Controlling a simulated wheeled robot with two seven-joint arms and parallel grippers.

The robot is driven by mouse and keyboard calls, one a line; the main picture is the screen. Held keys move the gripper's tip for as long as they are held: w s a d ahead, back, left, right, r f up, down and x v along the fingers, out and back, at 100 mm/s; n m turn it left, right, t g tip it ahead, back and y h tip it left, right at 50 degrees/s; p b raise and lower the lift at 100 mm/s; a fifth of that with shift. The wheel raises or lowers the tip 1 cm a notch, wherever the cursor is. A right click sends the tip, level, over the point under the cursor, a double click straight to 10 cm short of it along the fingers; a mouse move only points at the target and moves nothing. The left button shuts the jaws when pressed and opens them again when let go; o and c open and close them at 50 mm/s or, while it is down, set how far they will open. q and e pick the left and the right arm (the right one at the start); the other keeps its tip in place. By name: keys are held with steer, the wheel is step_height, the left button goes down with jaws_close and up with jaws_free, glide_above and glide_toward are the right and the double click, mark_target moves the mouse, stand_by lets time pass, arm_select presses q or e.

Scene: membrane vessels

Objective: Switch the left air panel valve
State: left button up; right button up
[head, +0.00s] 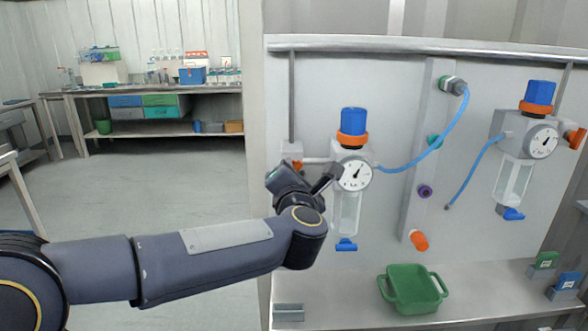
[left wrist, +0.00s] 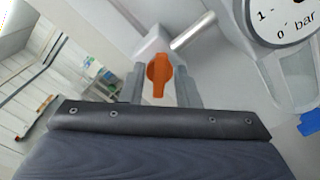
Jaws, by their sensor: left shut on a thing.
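The left air panel valve has an orange handle (left wrist: 158,74) on a light grey body (left wrist: 151,45), joined to a metal pipe. In the left wrist view the handle stands upright between the two fingers of my left gripper (left wrist: 159,88), which is shut on it. In the head view a small orange part of the valve (head: 297,164) shows just above my left gripper (head: 292,172), which hides most of it. Right of it are the left round gauge (head: 355,174) and a blue-topped regulator (head: 353,122). My right gripper is out of view.
A second regulator (head: 539,93) with a gauge and an orange valve (head: 576,138) is at the panel's right. Blue hoses (head: 430,150) cross the panel. A green tray (head: 410,291) stands on the ledge below. The floor at left is clear.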

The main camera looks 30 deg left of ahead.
arm_select(q)
steer(key=m+p, duration=0.1)
steer(key=m, duration=0.3)
steer(key=m+p, duration=0.2)
steer(key=m, duration=0.2)
steer(key=shift+d+f+m, duration=0.1)
steer(key=shift+f+m, duration=0.1)
steer(key=shift+m, duration=0.1)
steer(key=shift+p, duration=0.3)
steer(key=o, duration=0.6)
steer(key=v, duration=0.8)
steer(key=shift+w+r+m, duration=0.1)
steer(key=shift+w+m, duration=0.05)
steer(key=shift+m, duration=0.15)
